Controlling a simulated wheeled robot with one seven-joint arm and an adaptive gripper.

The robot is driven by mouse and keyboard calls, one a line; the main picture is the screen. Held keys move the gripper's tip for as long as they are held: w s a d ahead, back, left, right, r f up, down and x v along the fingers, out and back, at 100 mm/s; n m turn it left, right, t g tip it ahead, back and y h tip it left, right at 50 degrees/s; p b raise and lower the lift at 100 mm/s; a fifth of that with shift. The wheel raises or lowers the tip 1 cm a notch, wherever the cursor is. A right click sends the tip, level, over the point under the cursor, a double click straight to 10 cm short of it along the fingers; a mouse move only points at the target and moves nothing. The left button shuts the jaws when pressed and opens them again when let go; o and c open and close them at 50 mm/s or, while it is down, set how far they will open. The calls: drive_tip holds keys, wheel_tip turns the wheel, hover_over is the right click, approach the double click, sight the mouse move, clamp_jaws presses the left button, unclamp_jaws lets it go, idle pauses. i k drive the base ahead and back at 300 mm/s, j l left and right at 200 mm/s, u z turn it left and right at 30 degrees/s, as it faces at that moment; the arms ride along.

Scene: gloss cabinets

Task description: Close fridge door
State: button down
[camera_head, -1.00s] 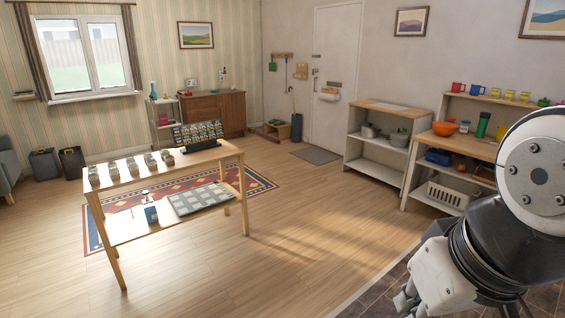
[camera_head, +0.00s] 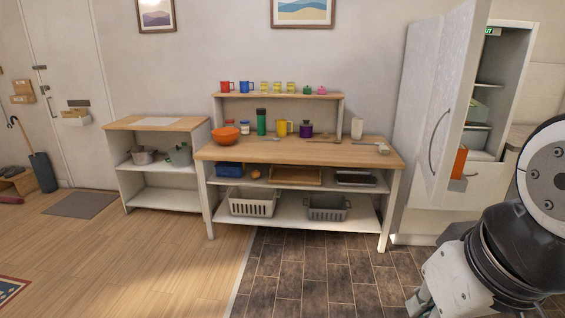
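The fridge door (camera_head: 432,95) is a tall pale panel with a long curved vertical handle. It stands open at the right of the head view, swung out to the left of the fridge (camera_head: 502,85). The fridge interior shows shelves with a few items, including an orange one. My arm fills the lower right corner, in front of the fridge's lower part. My gripper (camera_head: 420,302) shows only in part at the bottom edge, below and apart from the door. Its fingertips are too small and cut off to tell whether it is open or shut.
A wooden-topped workbench (camera_head: 225,151) with crates, a bowl and bottles stands left of the fridge. A lower shelf unit (camera_head: 125,124) stands further left. The dark tiled floor (camera_head: 310,270) before the workbench and the wood floor to the left are clear.

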sight(463, 36)
drive_tip(key=i+l+z, duration=0.15)
drive_tip(key=i+z, duration=0.7)
drive_tip(key=i, duration=0.15)
drive_tip(key=i+j, duration=0.15)
drive_tip(key=i, duration=0.25)
drive_tip(key=i+j+z, duration=0.1)
drive_tip(key=i, duration=0.3)
drive_tip(key=i+j, duration=0.2)
drive_tip(key=i, duration=0.2)
